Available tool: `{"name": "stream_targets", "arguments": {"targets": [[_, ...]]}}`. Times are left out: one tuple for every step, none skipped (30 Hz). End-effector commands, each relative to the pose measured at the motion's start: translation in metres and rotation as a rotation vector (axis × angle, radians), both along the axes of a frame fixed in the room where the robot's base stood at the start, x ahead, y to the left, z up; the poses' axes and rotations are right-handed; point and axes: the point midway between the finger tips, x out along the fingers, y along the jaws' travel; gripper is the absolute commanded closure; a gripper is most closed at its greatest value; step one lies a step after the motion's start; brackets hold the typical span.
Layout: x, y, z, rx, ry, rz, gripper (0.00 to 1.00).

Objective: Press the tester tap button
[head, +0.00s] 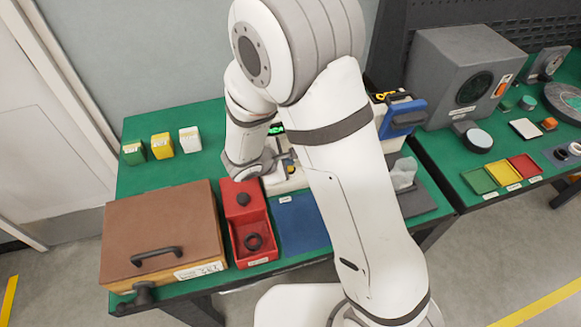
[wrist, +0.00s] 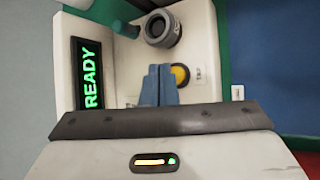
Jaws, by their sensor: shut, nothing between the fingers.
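The tester (wrist: 120,65) is a cream box with a dark display (wrist: 88,75) reading READY in green. A round yellow button (wrist: 180,76) sits on its face, with a small label to its right that I cannot read; this is probably the tap button. My gripper (wrist: 161,70) has its blue-grey fingers shut and empty. In the wrist view the fingers overlap the button's left edge; I cannot tell whether they touch it. In the head view the tester (head: 296,183) is mostly hidden behind my arm, and the yellow button (head: 291,169) just shows.
A grey round fitting (wrist: 162,30) stands on the tester above the button. On the green bench are a red tray (head: 262,262), a brown lidded box (head: 160,230), a blue mat (head: 300,222) and small boxes (head: 162,146). A grey machine (head: 455,75) stands right.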

Motion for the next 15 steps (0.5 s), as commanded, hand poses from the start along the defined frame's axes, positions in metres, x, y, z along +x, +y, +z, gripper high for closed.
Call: {"name": "stream_targets", "arguments": {"targets": [[0.0, 0.0, -0.0012, 0.0, 0.0, 0.0, 1.0], [0.0, -0.0001, -0.0019, 0.0, 0.0, 0.0, 1.0], [-0.0001, -0.0001, -0.0031, 0.0, 0.0, 0.0, 1.0], [-0.0003, -0.0001, -0.0041, 0.0, 0.0, 0.0, 1.0], [-0.0003, -0.0001, -0.0051, 0.001, 0.0, -0.001, 1.0], [-0.0004, -0.0001, -0.0064, 0.001, 0.0, -0.001, 1.0], [-0.0005, 0.0, -0.0074, 0.001, 0.0, -0.001, 1.0], [-0.0006, 0.0, -0.0082, 0.001, 0.0, -0.001, 1.0], [-0.0007, -0.0001, -0.0091, 0.001, 0.0, -0.001, 1.0], [-0.0008, 0.0, -0.0094, 0.001, 0.0, -0.001, 1.0], [-0.0008, -0.0001, -0.0095, 0.001, 0.0, -0.001, 1.0], [-0.0008, -0.0001, -0.0093, 0.001, 0.0, -0.001, 1.0], [-0.0009, 0.0, -0.0088, 0.001, 0.0, -0.001, 1.0], [-0.0009, -0.0001, -0.0085, 0.001, 0.0, -0.001, 1.0], [-0.0008, -0.0001, -0.0083, 0.001, 0.0, -0.001, 1.0]]}}
